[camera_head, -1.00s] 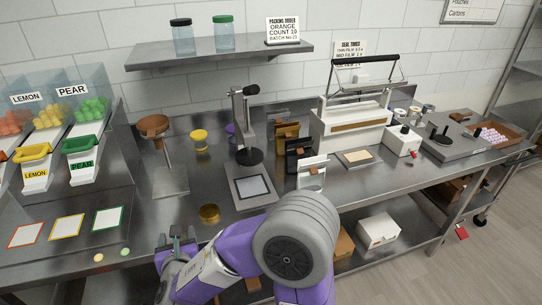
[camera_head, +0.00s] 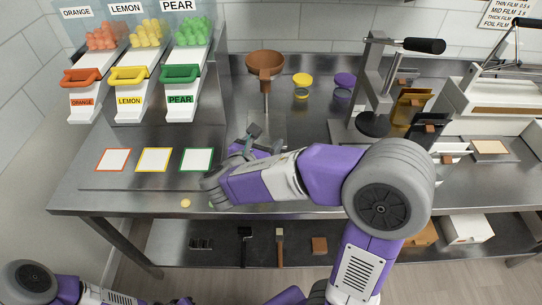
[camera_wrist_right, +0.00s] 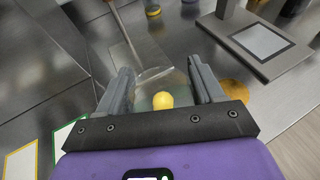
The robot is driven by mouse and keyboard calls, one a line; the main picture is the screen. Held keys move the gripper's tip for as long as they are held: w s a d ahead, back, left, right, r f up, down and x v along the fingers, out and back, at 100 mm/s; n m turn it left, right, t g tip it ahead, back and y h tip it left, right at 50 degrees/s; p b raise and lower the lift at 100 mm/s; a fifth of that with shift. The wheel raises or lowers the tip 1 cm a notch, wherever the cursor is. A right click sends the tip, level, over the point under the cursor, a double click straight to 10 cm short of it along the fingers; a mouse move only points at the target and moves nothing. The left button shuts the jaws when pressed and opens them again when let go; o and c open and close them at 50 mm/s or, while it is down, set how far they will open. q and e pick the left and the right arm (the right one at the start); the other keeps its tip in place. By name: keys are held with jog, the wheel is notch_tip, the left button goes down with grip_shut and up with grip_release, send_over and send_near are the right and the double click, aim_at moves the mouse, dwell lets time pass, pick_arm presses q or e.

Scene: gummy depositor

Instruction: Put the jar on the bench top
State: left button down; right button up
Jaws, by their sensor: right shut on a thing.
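My right gripper (camera_head: 258,142) is over the front part of the steel bench top (camera_head: 290,125), right of the green-edged card. In the right wrist view its fingers (camera_wrist_right: 164,92) are closed on a clear, barely visible jar (camera_wrist_right: 154,74). A round yellow piece (camera_wrist_right: 162,99) shows between the fingers; I cannot tell if it is inside the jar or seen through it. The jar is hard to make out in the head view, and I cannot tell whether its base touches the bench. My left gripper is out of view.
A brown funnel on a stand (camera_head: 265,65) is just behind the gripper. A yellow-lidded pot (camera_head: 302,82) and a purple one (camera_head: 343,84) stand farther back. A press (camera_head: 376,90) is to the right. Edged cards (camera_head: 154,160) lie left. An amber disc (camera_wrist_right: 235,89) shows in the wrist view.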

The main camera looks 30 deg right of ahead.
notch_tip(320, 180, down, 6)
jog(key=shift+r+b, duration=0.1)
jog(key=shift+b, duration=0.95)
jog(key=o, duration=1.5)
jog(key=shift+a+r, duration=0.15)
jog(key=p+v, duration=0.3)
jog(key=v, duration=0.8)
jog(key=shift+s+a, duration=0.25)
jog(key=shift+s, duration=0.05)
